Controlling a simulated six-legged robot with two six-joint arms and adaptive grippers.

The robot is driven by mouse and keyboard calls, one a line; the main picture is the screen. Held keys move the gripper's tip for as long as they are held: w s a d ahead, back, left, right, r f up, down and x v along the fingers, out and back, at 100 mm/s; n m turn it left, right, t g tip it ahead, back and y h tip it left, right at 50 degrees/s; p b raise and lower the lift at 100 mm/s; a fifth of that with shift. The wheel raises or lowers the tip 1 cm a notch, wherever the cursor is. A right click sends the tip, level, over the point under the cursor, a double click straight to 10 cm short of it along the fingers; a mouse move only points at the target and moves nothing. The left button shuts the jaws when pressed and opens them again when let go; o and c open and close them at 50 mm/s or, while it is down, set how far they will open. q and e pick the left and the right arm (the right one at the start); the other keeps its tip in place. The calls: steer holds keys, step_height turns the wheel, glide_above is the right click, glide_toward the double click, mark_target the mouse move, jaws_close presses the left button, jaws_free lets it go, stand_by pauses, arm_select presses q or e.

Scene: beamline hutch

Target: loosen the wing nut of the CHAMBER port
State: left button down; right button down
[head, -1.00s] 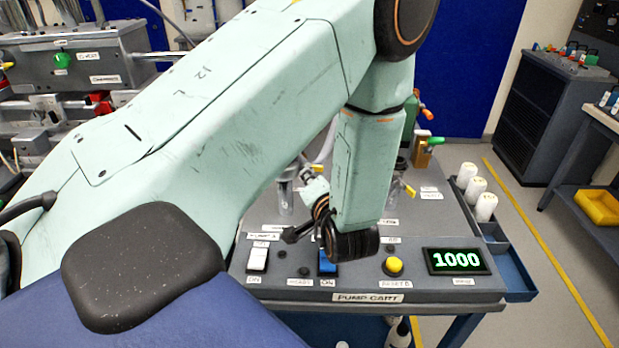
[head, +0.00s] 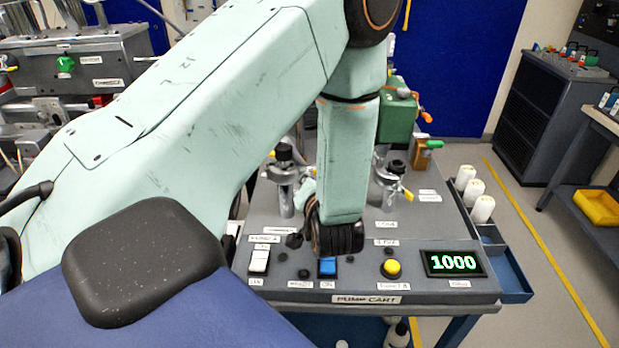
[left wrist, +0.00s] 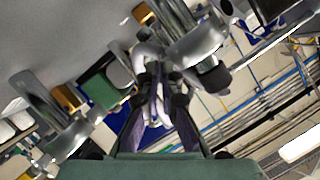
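The left port (head: 285,172) on the pump cart, a metal post with a dark cap and clamp, stands just behind and left of my left wrist. I take it for the CHAMBER port, though its label is too small to read surely. It also shows in the left wrist view (left wrist: 192,40), beyond and above the fingers. An orange-yellow piece (left wrist: 143,13) beside it looks like its wing nut; in the head view my wrist hides that side. My left gripper (left wrist: 164,88) has its fingers apart, with nothing seen held. My right gripper is in neither view.
A second port (head: 390,178) with a yellow wing nut (head: 408,195) stands right of my forearm. A green box (head: 397,118) is behind it. Switches, a yellow button (head: 391,268) and a display (head: 454,263) reading 1000 line the cart's front.

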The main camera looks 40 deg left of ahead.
arm_select(q)
steer(key=shift+a+r+n+t+h+p, duration=0.1)
steer(key=shift+n+t+h+p, duration=0.4)
steer(key=shift+n, duration=0.5)
steer(key=shift+a+r+n+t+h+p, duration=0.1)
steer(key=shift+n+t+h+p, duration=0.2)
steer(key=shift+n+h, duration=0.55)
steer(key=shift+n, duration=0.25)
steer(key=c, duration=1.6)
jaws_free()
steer(key=shift+o, duration=0.2)
steer(key=shift+f, duration=0.1)
steer(key=shift+s, duration=0.1)
